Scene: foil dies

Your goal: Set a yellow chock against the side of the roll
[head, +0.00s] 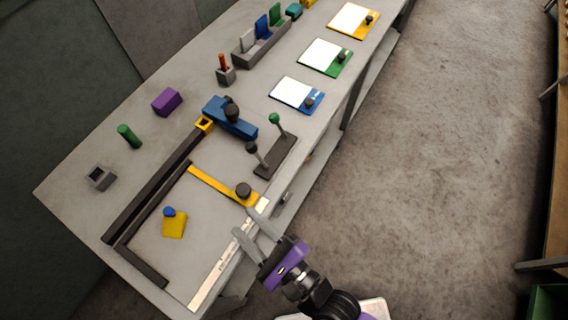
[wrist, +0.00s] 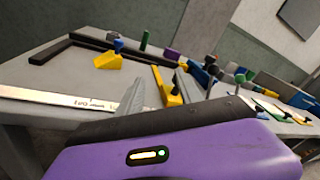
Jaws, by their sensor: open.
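A yellow wedge-shaped block with a blue knob on top (head: 174,226), which looks like the chock, sits on the bench inside a dark L-shaped rail. It also shows in the wrist view (wrist: 107,61), left of my fingers. My gripper (head: 243,221) is open and empty at the bench's front edge, right of the wedge and apart from it. Its fingers also show in the wrist view (wrist: 158,88). I cannot tell which thing is the roll; a small green cylinder (head: 129,136) stands upright further back.
A pale ruler strip (head: 222,262) runs along the front edge. A yellow bar with a black knob (head: 222,184), a blue block (head: 229,117) and a dark lever stand (head: 276,156) are nearby. A purple block (head: 167,101) lies behind. Bench around the wedge is clear.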

